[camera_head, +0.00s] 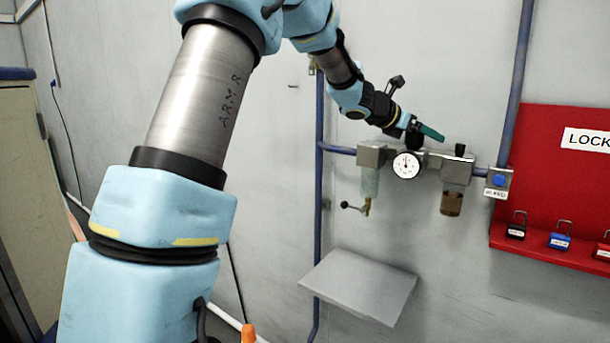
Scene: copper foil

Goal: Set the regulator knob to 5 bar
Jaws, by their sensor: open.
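The regulator (372,155) is a grey metal unit on a blue wall pipe. Its round white gauge (406,165) faces me, but the scale is too small to read. A black knob (460,150) stands on top of the right-hand unit. My gripper (432,133) is just above the gauge, with a green finger pointing right toward that black knob and apart from it. A dark part at the gripper, above the gauge, is partly hidden, and I cannot tell whether it is another knob. The gripper looks empty.
A small grey shelf (360,287) juts from the wall below. A red lockout board (560,190) with padlocks (559,240) is farther right. A beige cabinet (25,180) stands at left.

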